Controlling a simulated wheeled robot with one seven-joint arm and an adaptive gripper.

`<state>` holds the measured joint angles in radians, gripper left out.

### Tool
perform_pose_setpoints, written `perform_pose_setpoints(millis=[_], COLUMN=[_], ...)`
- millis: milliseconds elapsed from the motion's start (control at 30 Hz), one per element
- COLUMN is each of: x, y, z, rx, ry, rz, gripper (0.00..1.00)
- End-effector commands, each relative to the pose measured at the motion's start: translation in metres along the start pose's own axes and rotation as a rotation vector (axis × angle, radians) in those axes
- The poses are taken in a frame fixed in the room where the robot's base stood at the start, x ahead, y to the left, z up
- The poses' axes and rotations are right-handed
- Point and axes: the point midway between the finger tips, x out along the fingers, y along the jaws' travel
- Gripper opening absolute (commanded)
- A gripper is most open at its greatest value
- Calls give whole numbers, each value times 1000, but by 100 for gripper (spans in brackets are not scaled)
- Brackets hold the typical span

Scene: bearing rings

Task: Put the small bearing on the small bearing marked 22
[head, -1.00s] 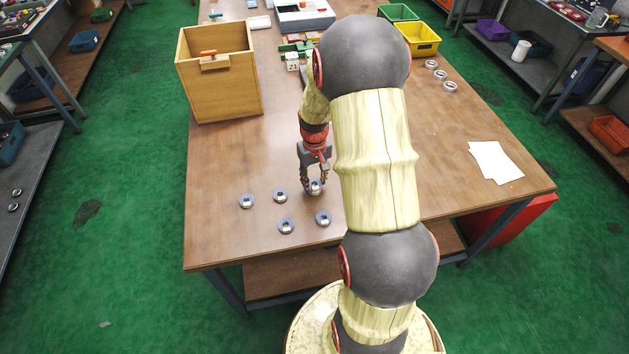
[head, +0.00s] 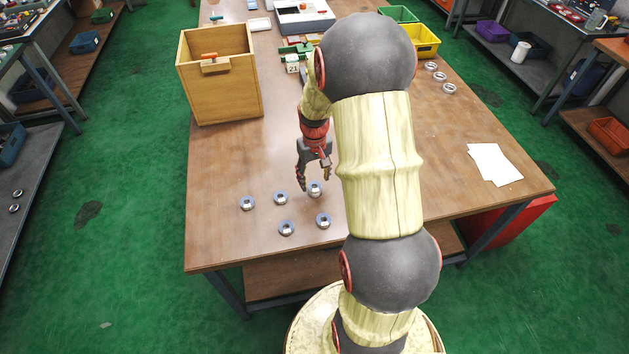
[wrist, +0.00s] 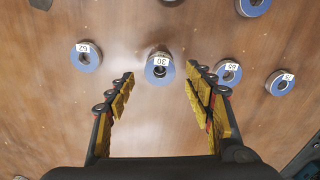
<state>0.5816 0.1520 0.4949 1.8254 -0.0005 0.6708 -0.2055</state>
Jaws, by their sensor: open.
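My gripper (head: 314,181) is open and empty, with its fingers spread above a bearing (head: 315,189) on the wooden table. In the wrist view this bearing (wrist: 160,68) lies between and beyond the fingertips, apart from both. It has a blue rim, a metal centre and a white tag that seems to read 30. Whether a smaller ring sits on it is unclear. Similar tagged bearings lie around it: one at left (head: 247,202), one beside it (head: 280,198), and two nearer the front (head: 286,228) (head: 323,220). I cannot make out a tag reading 22.
Three silver rings (head: 440,76) lie in a row at the table's right. A wooden box (head: 220,85) stands at back left, near a tag marked 21 (head: 292,68). Yellow (head: 425,42) and green bins stand at the back. White paper (head: 495,163) lies at right.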

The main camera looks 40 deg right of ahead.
Motion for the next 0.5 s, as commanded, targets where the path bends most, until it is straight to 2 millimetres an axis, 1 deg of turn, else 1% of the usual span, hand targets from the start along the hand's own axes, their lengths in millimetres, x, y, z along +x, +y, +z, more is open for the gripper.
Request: perform_pose_setpoints(millis=[33,200,400,500], x=[-16,-52,-82,-90], y=[0,0,0,0], z=[-1,-1,-1,0], rx=[0,0,0,0], ry=[5,4,3,2], rz=[1,1,1,0], gripper=[53,53,53,53])
